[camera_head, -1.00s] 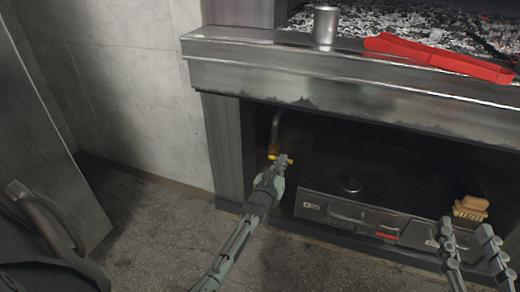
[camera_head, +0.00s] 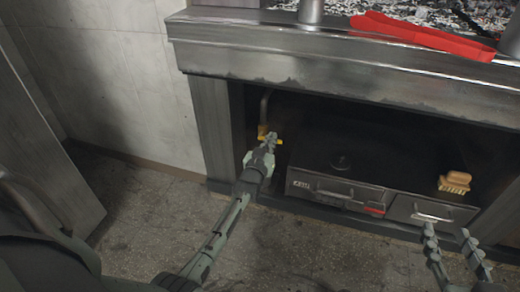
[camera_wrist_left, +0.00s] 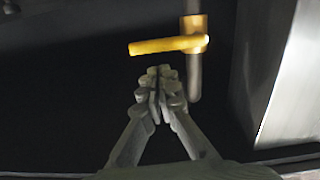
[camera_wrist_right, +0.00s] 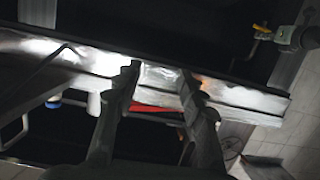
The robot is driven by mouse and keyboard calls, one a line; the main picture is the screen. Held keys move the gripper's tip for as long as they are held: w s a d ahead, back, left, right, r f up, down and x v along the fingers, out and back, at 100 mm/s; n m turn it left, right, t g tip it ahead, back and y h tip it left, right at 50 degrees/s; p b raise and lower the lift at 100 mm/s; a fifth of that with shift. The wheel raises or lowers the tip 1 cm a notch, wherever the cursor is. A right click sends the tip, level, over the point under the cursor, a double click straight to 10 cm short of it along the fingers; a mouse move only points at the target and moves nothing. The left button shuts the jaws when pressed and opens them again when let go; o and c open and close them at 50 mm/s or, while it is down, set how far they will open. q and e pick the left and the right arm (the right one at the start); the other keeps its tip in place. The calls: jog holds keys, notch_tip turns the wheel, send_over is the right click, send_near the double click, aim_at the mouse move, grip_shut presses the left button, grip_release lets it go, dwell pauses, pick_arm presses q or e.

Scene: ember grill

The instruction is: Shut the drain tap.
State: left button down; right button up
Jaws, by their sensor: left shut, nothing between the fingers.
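The drain tap has a yellow lever (camera_wrist_left: 160,45) on a brass body (camera_wrist_left: 194,26), fitted to a thin vertical pipe (camera_wrist_left: 194,78) under the grill. In the left wrist view the lever points left, crosswise to the pipe. The tap (camera_head: 263,132) shows in the head view, partly hidden by my left gripper (camera_head: 271,139). In the left wrist view my left gripper (camera_wrist_left: 160,78) is shut and empty, with its tips just below the lever; a small gap shows there. My right gripper (camera_head: 448,234) is open and empty in front of the drawers, far from the tap.
A steel ledge (camera_head: 330,60) overhangs the dark recess holding the tap. A post (camera_head: 212,125) stands left of it. Drawers (camera_head: 335,190) and a brush (camera_head: 454,183) are to the right. Red tongs (camera_head: 420,35) and a metal cylinder (camera_head: 311,11) are above. Open floor lies in front.

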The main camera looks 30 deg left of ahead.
pick_arm(q)
jog(key=r+p+v, duration=0.2)
jog(key=p+v, duration=0.1)
jog(key=v, duration=0.7)
jog(key=shift+s+r, duration=0.25)
pick_arm(e)
jog(key=s+d+f+m+g+h, duration=0.1)
jog(key=s+d+f+g+h, duration=0.4)
jog(key=s+d+f+g, duration=0.4)
jog(key=shift+s+d+f+m+g, duration=0.3)
jog(key=shift+s+d+f, duration=1.35)
jog(key=shift+d, duration=0.5)
jog(key=shift+w, duration=0.1)
